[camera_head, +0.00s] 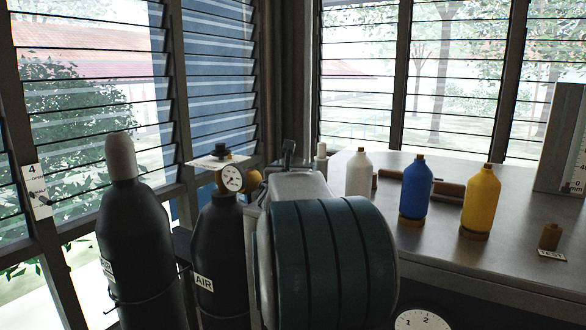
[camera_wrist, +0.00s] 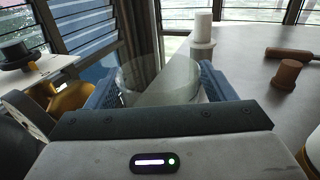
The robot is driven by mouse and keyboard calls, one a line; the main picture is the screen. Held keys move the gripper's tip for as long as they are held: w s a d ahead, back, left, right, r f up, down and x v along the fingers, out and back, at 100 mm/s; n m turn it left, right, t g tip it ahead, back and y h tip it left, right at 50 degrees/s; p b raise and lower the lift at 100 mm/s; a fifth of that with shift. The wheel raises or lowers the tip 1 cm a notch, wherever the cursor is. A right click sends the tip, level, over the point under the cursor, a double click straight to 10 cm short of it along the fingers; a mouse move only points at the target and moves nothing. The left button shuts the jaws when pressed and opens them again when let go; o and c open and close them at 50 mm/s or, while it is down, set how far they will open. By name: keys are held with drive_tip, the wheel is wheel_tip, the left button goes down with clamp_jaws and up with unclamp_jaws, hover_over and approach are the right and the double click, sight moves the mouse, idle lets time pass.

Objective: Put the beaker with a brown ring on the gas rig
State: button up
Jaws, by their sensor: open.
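A clear glass vessel (camera_wrist: 158,72), which looks like a beaker, stands between the blue fingers of my gripper (camera_wrist: 158,88) in the wrist view. The fingers are open on either side of it; I cannot tell whether they touch it. No brown ring shows on it, and its lower part is hidden by my gripper. In the head view my arm hides it. The gas rig (camera_head: 205,250) stands left of my arm, with dark cylinders, an AIR label, a round gauge and a small top plate (camera_head: 210,162) carrying a black knob. The plate also shows at left in the wrist view (camera_wrist: 40,72).
The grey bench (camera_head: 440,240) spreads right. On it are a white bottle (camera_head: 359,174), a blue bottle (camera_head: 415,190), a yellow bottle (camera_head: 481,198) and a small brown stopper (camera_head: 550,236). A white candle-like cylinder (camera_wrist: 202,28) stands just beyond the glass. Louvred windows close the back.

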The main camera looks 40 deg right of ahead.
drive_tip(key=b+v, duration=0.2)
drive_tip(key=v, duration=1)
drive_tip(key=shift+r, duration=0.1)
